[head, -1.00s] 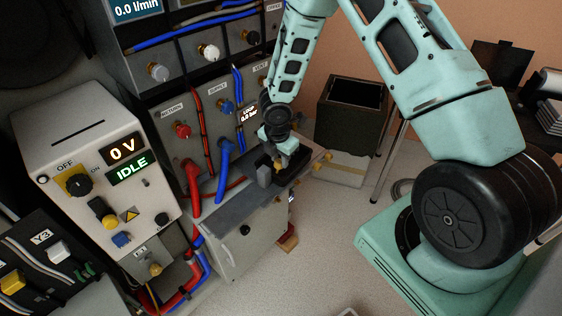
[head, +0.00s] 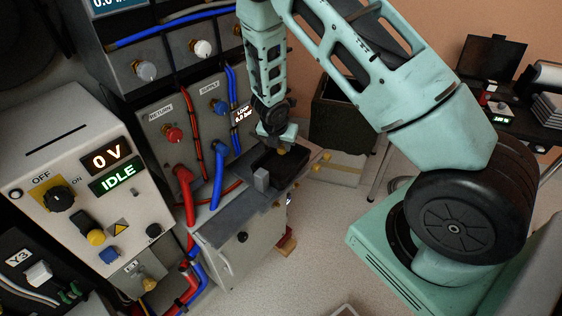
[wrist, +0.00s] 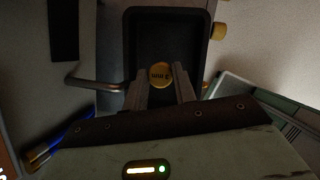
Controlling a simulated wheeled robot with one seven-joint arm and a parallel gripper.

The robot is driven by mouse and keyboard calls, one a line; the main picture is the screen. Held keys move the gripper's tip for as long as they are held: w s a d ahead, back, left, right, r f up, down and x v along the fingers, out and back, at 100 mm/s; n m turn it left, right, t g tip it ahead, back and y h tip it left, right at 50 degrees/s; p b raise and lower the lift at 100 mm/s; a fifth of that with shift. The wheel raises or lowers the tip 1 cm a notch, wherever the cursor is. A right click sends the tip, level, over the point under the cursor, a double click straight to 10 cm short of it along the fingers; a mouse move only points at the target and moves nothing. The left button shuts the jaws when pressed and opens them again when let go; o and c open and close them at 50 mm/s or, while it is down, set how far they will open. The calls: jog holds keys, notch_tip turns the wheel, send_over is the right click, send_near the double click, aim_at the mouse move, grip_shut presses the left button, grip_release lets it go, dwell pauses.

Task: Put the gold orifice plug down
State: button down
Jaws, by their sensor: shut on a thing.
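The gold orifice plug (wrist: 160,75) is a small round brass disc with dark lettering on its face. My gripper (wrist: 160,84) is shut on it, with one finger on each side in the wrist view. In the head view my gripper (head: 281,146) points down over a black tray (head: 262,165) on the grey bench top, and the plug shows as a small gold spot under it. In the wrist view the dark tray (wrist: 133,30) lies behind the plug. I cannot tell whether the plug touches the tray floor.
A grey block (head: 262,179) stands by the tray's near side. Red and blue hoses (head: 184,190) run to the panel at the left. A bent metal rod (wrist: 95,84) sits beside the tray. A dark open bin (head: 336,115) stands behind on the right.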

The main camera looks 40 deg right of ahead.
aim_at(280, 152)
notch_tip(280, 152, down, 5)
jog(key=shift+r+b, duration=0.1)
jog(key=shift+b, duration=1.05)
jog(key=c, duration=1.1)
grip_release()
jog(key=shift+r, duration=0.1)
jog(key=s+a+r+m+p, duration=0.25)
jog(key=a+r, duration=0.35)
jog(key=r, duration=0.3)
jog(key=s+a+r+m+p, duration=0.25)
jog(key=s+a+r, duration=0.2)
jog(key=r, duration=0.45)
jog(key=s+a+r+m+g+y, duration=0.1)
jog(key=s+a+r+m, duration=0.3)
jog(key=s, duration=0.4)
jog(key=s+a+r+m+y, duration=0.2)
jog(key=s+a+r+m, duration=0.2)
jog(key=s+a, duration=0.2)
jog(key=s+a+r+m+g+y, duration=0.1)
jog(key=s+a+r+m, duration=0.3)
jog(key=s, duration=0.6)
jog(key=shift+s+a+r+g, duration=0.2)
jog(key=shift+a+r+g, duration=0.1)
jog(key=shift+a+r, duration=0.3)
